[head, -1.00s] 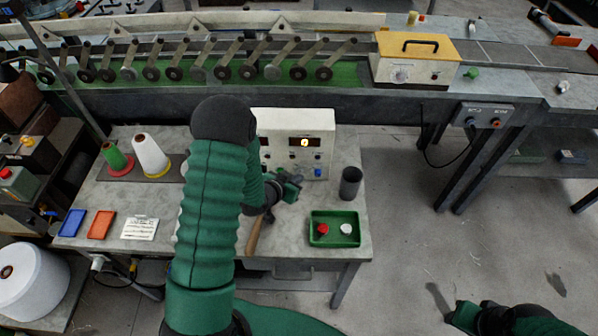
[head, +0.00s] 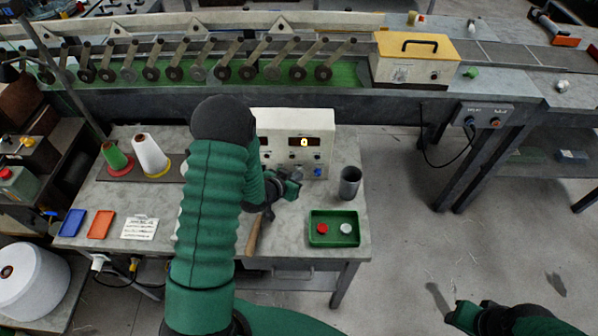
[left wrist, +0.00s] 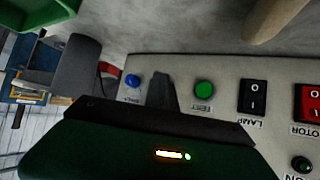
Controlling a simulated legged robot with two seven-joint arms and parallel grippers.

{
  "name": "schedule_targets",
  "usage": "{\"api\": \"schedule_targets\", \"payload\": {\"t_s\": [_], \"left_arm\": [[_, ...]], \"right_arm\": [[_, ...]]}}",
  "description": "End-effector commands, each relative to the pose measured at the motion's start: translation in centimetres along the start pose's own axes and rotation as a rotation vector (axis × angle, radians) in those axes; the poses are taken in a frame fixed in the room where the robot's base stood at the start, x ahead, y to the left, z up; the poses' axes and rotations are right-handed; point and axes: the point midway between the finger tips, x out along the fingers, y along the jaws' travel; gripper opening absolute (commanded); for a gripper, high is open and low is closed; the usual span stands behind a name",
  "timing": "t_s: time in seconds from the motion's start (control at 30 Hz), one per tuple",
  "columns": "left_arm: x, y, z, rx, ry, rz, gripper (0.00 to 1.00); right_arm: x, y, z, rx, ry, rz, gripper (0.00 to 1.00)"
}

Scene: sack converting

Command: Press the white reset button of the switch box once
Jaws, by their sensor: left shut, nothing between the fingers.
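The pale switch box (head: 276,120) stands at the back of the grey bench, with a lit display and a blue button (head: 317,172) low on its front. My left gripper (head: 297,179) is shut and empty, close to the lower front of the box. In the left wrist view the shut fingers (left wrist: 162,92) stand between the blue button (left wrist: 132,81) and a green button (left wrist: 204,90). I see no white button on the panel; the fingers may hide it. Contact cannot be told. My right gripper (head: 470,314) is at the lower right, far from the bench.
A dark cup (head: 350,184) stands right of the box. A green tray (head: 319,240) with a red and a white piece lies in front. A wooden handle (head: 254,236) lies beside my left arm. Black and red rocker switches (left wrist: 253,97) sit beside the green button.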

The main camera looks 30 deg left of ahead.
Motion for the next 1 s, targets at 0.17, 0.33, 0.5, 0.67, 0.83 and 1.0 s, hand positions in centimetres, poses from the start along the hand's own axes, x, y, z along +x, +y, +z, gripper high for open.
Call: {"api": "schedule_targets", "payload": {"t_s": [0.17, 0.33, 0.5, 0.67, 0.83, 1.0], "left_arm": [[0.0, 0.0, 0.0, 0.000, 0.002, -0.001, 0.00], [-0.5, 0.4, 0.3, 0.000, 0.001, -0.001, 0.00], [-1.1, 0.9, 0.8, 0.000, 0.000, -0.001, 0.00], [-1.2, 0.9, 0.8, 0.000, 0.001, -0.001, 0.00], [-1.3, 1.0, 0.9, 0.000, 0.000, 0.000, 0.00], [-2.4, 1.9, 1.8, 0.000, 0.000, 0.000, 0.00]], "right_arm": [[0.0, 0.0, 0.0, 0.000, 0.000, 0.000, 0.36], [0.0, 0.0, 0.0, 0.000, 0.000, 0.000, 0.36], [0.0, 0.0, 0.0, 0.000, 0.000, 0.000, 0.36], [0.0, 0.0, 0.0, 0.000, 0.000, 0.000, 0.36], [0.0, 0.0, 0.0, 0.000, 0.000, 0.000, 0.36], [0.1, 0.0, 0.0, 0.000, 0.000, 0.000, 0.36]]}}
